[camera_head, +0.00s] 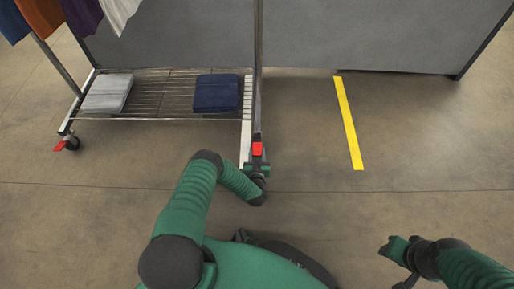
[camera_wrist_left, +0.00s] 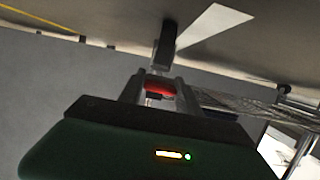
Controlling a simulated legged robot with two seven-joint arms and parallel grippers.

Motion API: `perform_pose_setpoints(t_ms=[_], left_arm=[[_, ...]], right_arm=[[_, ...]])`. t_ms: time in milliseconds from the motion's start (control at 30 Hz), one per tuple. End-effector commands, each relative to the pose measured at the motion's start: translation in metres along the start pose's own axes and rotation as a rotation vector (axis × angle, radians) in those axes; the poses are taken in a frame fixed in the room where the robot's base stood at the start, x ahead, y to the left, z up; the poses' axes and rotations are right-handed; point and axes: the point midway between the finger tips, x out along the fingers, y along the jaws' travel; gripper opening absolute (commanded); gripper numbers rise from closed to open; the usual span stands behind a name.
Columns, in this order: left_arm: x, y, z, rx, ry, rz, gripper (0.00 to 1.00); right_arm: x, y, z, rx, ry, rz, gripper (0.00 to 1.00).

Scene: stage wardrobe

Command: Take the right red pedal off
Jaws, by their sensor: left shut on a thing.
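The right red pedal (camera_head: 257,149) sits at the foot of the rack's right upright, low over the floor. My left gripper (camera_head: 256,164) reaches it from the near side and is shut on it. In the left wrist view the red pedal (camera_wrist_left: 160,86) shows between the two fingers (camera_wrist_left: 157,92), with a dark caster wheel (camera_wrist_left: 165,42) just beyond. The gripper hides part of the pedal and caster in the head view. The left red pedal (camera_head: 60,147) is on the rack's left caster, far from both grippers. My right gripper (camera_head: 394,262) is away at the lower right, apart from the rack; its fingers are unclear.
The rack's wire shelf (camera_head: 170,98) holds a grey folded cloth (camera_head: 107,94) and a navy folded cloth (camera_head: 216,93). Garments (camera_head: 84,14) hang at the upper left. A grey panel (camera_head: 370,35) stands behind. The floor around the yellow stripe (camera_head: 349,122) is clear.

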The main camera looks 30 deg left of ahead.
Motion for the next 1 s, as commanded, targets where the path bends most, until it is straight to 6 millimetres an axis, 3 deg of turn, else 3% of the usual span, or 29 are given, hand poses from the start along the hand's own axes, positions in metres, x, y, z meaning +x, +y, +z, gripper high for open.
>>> perform_pose_setpoints(t_ms=[33, 300, 967, 1000], left_arm=[[-0.003, 0.001, -0.01, 0.001, -0.029, 0.001, 0.0], [-0.001, 0.0, -0.008, 0.0, -0.187, 0.0, 0.0], [0.002, 0.0, -0.005, -0.002, -0.267, -0.001, 0.0], [0.002, 0.0, -0.005, -0.001, -0.267, -0.001, 0.43]], right_arm=[[-0.015, 0.0, -0.004, 0.0, 0.0, 0.0, 0.36], [-0.038, 0.0, -0.009, 0.0, 0.0, 0.0, 0.36], [-0.046, 0.0, -0.011, 0.0, 0.0, 0.0, 0.36], [-0.046, 0.0, -0.011, 0.0, 0.0, 0.0, 0.36]])
